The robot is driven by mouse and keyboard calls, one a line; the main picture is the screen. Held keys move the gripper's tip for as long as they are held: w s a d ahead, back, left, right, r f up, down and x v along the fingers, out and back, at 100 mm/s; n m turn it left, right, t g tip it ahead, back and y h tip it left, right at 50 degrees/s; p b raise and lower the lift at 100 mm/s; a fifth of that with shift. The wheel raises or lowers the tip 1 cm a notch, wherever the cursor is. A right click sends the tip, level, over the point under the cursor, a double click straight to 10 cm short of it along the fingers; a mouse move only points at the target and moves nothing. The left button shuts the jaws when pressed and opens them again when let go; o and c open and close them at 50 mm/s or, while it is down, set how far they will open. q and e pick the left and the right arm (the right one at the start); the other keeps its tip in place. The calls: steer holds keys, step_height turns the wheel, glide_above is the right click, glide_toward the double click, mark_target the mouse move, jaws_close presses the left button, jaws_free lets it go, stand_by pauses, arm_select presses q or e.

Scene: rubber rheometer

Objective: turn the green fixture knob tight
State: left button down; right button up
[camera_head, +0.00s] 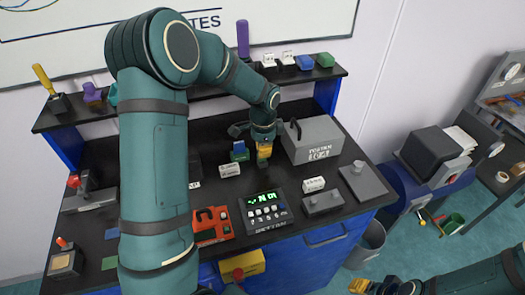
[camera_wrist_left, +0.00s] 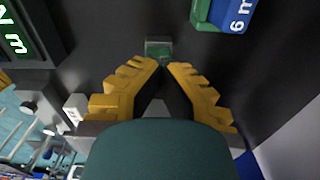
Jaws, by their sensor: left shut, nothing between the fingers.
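My left gripper (camera_head: 264,158) reaches down over the middle of the black bench, its yellow fingers drawn together and empty. In the left wrist view its fingertips (camera_wrist_left: 163,65) point at a small grey block with a green top (camera_wrist_left: 158,50), which looks like the green fixture knob. The block lies just beyond the tips; whether they touch it I cannot tell. In the head view the gripper seems to hide it. My right gripper (camera_head: 385,287) shows only partly at the bottom edge, with yellow fingers, away from the bench.
A blue and green block (camera_head: 239,152) stands just left of the left gripper. A grey case with a handle (camera_head: 315,143) stands to its right. A control panel with a green display (camera_head: 265,210) and a red device (camera_head: 211,226) are nearer the front. A shelf runs behind.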

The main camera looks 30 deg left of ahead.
stand_by(0.3)
arm_select(q)
steer(key=m+p, duration=0.1)
steer(key=m, duration=0.3)
steer(key=shift+m, duration=0.4)
steer(key=c, duration=1.7)
jaws_free()
steer(key=o, duration=1)
steer(key=shift+c, duration=0.2)
